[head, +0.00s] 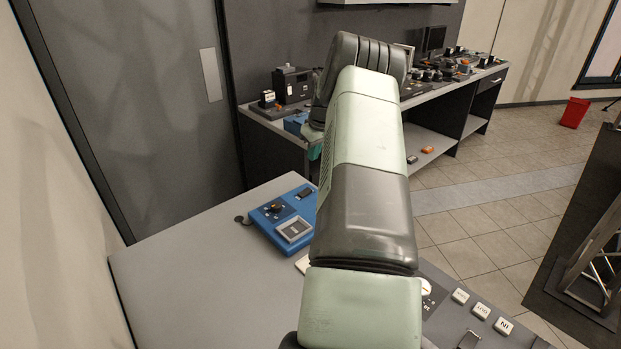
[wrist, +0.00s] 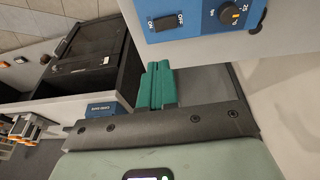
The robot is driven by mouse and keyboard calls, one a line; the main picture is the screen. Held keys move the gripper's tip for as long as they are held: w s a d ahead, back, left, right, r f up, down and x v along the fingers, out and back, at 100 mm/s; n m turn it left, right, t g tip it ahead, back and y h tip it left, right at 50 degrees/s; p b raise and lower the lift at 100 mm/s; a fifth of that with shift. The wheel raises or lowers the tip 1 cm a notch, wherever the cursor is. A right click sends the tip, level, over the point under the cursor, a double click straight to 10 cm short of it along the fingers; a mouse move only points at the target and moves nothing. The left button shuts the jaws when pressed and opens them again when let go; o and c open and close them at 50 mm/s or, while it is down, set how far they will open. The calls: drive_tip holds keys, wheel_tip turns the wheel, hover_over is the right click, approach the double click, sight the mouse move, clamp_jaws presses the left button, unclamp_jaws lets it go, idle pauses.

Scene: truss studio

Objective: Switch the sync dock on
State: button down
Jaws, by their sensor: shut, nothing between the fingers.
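A blue device (head: 285,220) sits on the grey table, left of my arm in the head view. It has a black rocker switch, a dark knob with an orange mark and a square grey panel. No name is readable on it, so I cannot confirm it is the sync dock. In the wrist view its rocker switch (wrist: 167,23) lies between ON and OFF labels; which side is pressed is unclear. My gripper (wrist: 157,88) has its teal fingers together and empty, apart from the switch and below it in the picture. My arm covers part of the device's right side.
The grey table (head: 190,262) is clear left of the blue device. A panel with white labelled keys (head: 481,311) is at the front right. A back bench (head: 425,97) holds several devices. A red bin (head: 573,113) stands on the floor.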

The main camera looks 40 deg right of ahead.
sight(309, 189)
drive_tip(key=x, duration=0.8)
drive_tip(key=s+x, duration=0.1)
drive_tip(key=x, duration=0.3)
drive_tip(key=shift+w+f, duration=0.15)
drive_tip(key=shift+f, duration=0.35)
drive_tip(key=shift+d+f, duration=0.1)
drive_tip(key=shift+f, duration=0.35)
drive_tip(key=shift+d+f, duration=0.1)
drive_tip(key=shift+f, duration=0.2)
drive_tip(key=shift+a+r, duration=0.3)
drive_tip(key=shift+a, duration=0.45)
drive_tip(key=w+d+v, duration=0.1)
drive_tip(key=d+v, duration=0.2)
drive_tip(key=v, duration=1)
drive_tip(key=shift+r, duration=0.45)
